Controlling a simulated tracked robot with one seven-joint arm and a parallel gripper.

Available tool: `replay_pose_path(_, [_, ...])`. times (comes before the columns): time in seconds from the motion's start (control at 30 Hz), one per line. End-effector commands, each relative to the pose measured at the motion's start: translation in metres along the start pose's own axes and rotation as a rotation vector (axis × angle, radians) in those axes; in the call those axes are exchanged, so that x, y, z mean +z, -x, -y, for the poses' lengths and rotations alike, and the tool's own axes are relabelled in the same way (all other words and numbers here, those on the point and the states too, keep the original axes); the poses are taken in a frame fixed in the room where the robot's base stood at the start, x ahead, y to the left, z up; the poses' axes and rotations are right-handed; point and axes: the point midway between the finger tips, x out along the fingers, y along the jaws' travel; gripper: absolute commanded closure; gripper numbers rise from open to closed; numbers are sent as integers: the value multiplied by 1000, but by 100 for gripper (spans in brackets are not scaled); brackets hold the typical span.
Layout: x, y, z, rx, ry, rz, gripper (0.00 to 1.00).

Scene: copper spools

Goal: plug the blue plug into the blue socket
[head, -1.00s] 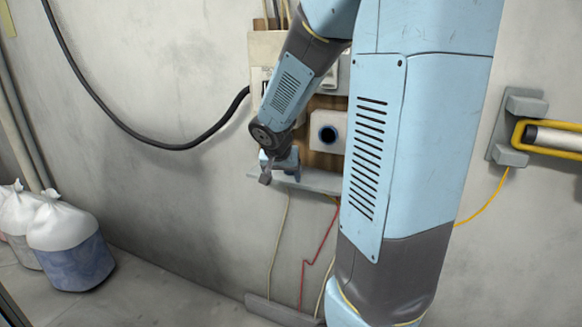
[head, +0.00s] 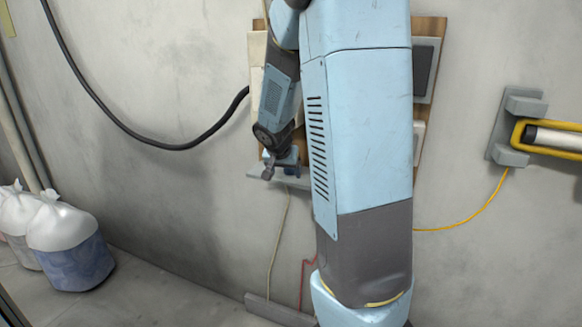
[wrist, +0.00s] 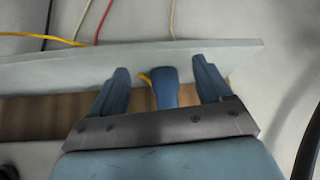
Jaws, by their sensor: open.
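The blue plug (wrist: 165,88) stands between the two blue fingers of my gripper (wrist: 161,68) in the wrist view. The fingers are open, with a visible gap on each side of the plug. The plug is at the pale grey shelf (wrist: 60,66); its lower end and seat are hidden. In the head view my gripper (head: 281,164) is small, at the shelf (head: 255,176) low on the wall panel, and the plug cannot be made out there. The blue socket is hidden behind my arm now.
The wooden panel (head: 428,27) carries a dark-faced grey box (head: 425,69) at right. A black cable (head: 100,112) hangs at left. A yellow-framed holder (head: 552,136) is on the wall at right. Yellow (wrist: 42,37) and red (wrist: 104,20) cords run past the shelf.

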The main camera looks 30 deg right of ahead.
Motion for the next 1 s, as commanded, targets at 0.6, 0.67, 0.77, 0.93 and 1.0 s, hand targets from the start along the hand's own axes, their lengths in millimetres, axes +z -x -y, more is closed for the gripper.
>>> replay_pose_path(0.6, [-22,-14,1,-1,1,0,22])
replay_pose_path(0.67, [-23,-15,1,-1,1,0,22])
replay_pose_path(0.77, [-28,-18,1,0,2,0,22])
replay_pose_path(0.93, [-44,-29,0,1,-1,0,22])
replay_pose_path(1.0, [-52,-33,0,1,-1,-1,22])
